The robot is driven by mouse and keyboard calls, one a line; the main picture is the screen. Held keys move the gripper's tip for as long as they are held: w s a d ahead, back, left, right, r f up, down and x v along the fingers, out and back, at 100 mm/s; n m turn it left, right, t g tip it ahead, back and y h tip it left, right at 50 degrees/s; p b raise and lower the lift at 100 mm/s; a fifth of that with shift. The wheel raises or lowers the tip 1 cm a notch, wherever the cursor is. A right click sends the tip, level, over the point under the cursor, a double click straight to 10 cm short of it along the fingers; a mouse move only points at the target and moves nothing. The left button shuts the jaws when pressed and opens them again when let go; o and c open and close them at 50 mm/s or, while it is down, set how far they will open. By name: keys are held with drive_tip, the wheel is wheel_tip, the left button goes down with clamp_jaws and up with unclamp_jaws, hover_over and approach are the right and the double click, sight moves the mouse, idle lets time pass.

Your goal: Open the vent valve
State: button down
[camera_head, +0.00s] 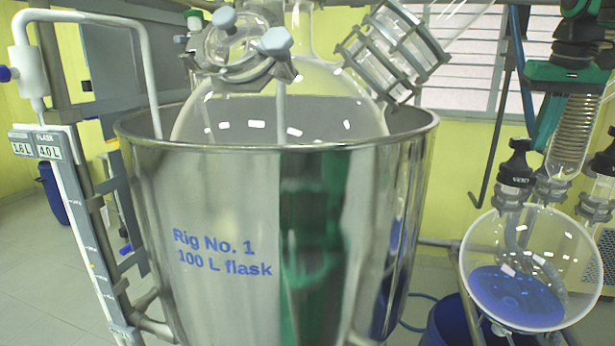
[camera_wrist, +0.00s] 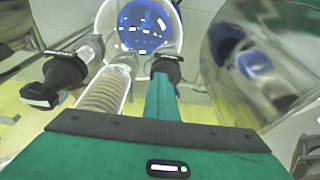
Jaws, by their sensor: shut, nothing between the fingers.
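A round glass flask (camera_head: 530,265) with blue liquid hangs at the right in the head view and shows at the top of the wrist view (camera_wrist: 150,25). Two black valve knobs rise from it: the left knob (camera_head: 516,168) and the right knob (camera_head: 604,172), cut by the picture edge. My green gripper (camera_head: 540,138) reaches down beside the left knob, shut and empty. In the wrist view my gripper (camera_wrist: 164,85) ends at a black knob (camera_wrist: 167,68); contact is unclear.
A glass coil condenser (camera_head: 570,140) stands between the knobs, close to my gripper. A large steel vessel (camera_head: 230,220) marked Rig No. 1 fills the middle, with a glass flask (camera_head: 330,90) in it. A blue bin (camera_head: 450,325) stands low at the right.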

drive_tip(key=shift+s, duration=0.15)
idle(0.4)
drive_tip(key=w+v, duration=0.1)
drive_tip(key=v, duration=0.4)
drive_tip(key=shift+w+d+r, duration=0.2)
drive_tip(key=shift+r, duration=0.35)
idle(0.3)
drive_tip(key=shift+w+a+r, duration=0.15)
drive_tip(key=shift+a+r, duration=0.05)
drive_tip(key=shift+a, duration=0.3)
drive_tip(key=shift+w+a+r, duration=0.2)
drive_tip(key=shift+a, duration=0.3)
drive_tip(key=shift+w+a+r, duration=0.15)
drive_tip(key=shift+a, duration=0.4)
drive_tip(key=shift+a, duration=0.1)
